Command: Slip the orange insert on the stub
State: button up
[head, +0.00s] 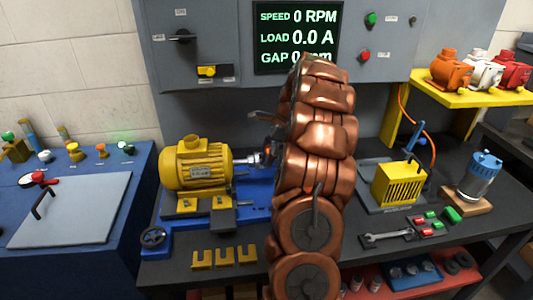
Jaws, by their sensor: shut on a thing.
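A yellow motor (196,165) lies on a blue base, with its silver shaft stub (247,159) pointing right. My gripper (268,149) is just right of the stub's end, largely hidden behind my copper-coloured arm. Its dark fingers are shut on a small orange piece, the orange insert (267,143), of which only a sliver shows. The insert is close to the stub's tip; whether they touch or line up I cannot tell.
A display panel (298,38) stands behind. Yellow slotted pieces (224,257) lie in front of the blue base (187,225). At right are a yellow vented box (399,183), a wrench (387,236) and a blue-capped cylinder (483,177). A yellow shelf (440,95) holds three small motors.

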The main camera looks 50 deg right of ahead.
jog(key=shift+f+b, duration=0.4)
jog(key=shift+f, duration=0.5)
jog(key=shift+s+d, duration=0.8)
jog(key=shift+d, duration=0.25)
jog(key=shift+r, duration=0.1)
jog(key=o, duration=1.2)
jog(key=shift+v, duration=6.05)
jog(key=shift+d, duration=0.1)
